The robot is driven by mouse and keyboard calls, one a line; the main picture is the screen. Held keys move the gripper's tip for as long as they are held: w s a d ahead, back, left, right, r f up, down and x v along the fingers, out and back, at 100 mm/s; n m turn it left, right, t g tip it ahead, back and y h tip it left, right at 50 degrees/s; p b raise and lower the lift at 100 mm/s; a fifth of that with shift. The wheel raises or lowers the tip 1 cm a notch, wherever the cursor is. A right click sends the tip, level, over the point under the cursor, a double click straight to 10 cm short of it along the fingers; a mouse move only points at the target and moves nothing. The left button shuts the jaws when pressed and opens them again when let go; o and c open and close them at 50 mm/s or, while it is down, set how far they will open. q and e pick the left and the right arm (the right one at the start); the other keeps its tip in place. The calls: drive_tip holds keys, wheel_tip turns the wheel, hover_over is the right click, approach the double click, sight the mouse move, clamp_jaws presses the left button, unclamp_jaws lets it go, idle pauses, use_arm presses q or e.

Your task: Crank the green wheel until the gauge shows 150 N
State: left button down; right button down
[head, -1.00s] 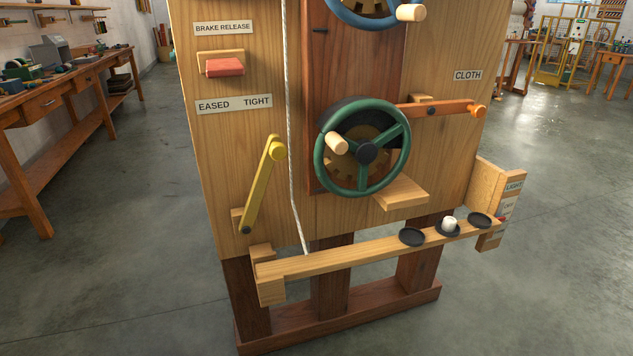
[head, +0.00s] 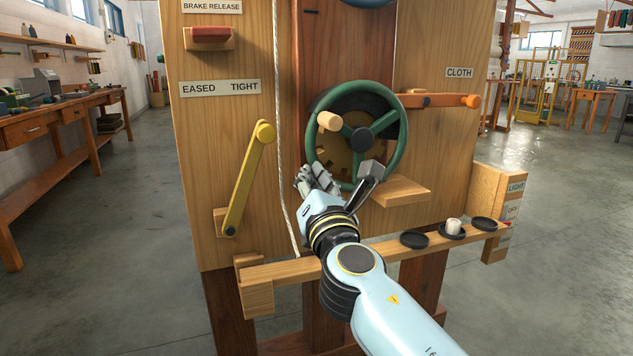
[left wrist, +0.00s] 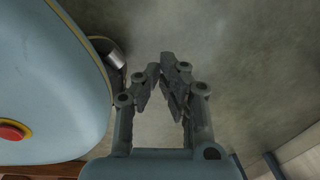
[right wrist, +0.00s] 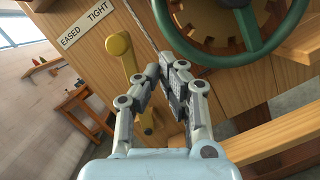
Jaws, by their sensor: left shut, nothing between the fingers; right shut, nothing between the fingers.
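The green wheel (head: 399,141) stands on the wooden panel, with its pale wooden crank handle (head: 329,121) at the upper left of its rim. No gauge can be made out in these views. My right gripper (head: 304,175) is in front of the panel, just below and left of the wheel, shut and empty. In the right wrist view its fingertips (right wrist: 167,65) are together, and the wheel rim (right wrist: 247,26) shows above and to the right. My left gripper (left wrist: 168,62) shows only in its own wrist view, shut and empty over grey floor.
A yellow lever (head: 246,185) and a white rope (head: 278,120) are left of the wheel. An orange arm (head: 442,101) lies to its right, above a small wooden shelf (head: 400,191). A beam (head: 385,250) with black dishes (head: 414,240) runs below.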

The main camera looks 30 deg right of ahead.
sight(311, 134)
drive_tip(key=w+d+r+p, duration=0.1)
drive_tip(key=w+r, duration=0.1)
drive_tip(key=w+d+r+p, duration=0.1)
drive_tip(key=w+d+r, duration=0.1)
drive_tip(key=shift+w, duration=0.15)
use_arm(q)
drive_tip(key=shift+s+d+r+p, duration=0.2)
drive_tip(key=shift+s+d+r, duration=0.15)
drive_tip(key=shift+r, duration=0.2)
drive_tip(key=shift+s+d+r+p, duration=0.2)
drive_tip(key=shift+s+d+r, duration=0.1)
drive_tip(key=shift+r, duration=0.25)
use_arm(e)
drive_tip(key=shift+d+r, duration=0.2)
drive_tip(key=shift+d, duration=0.1)
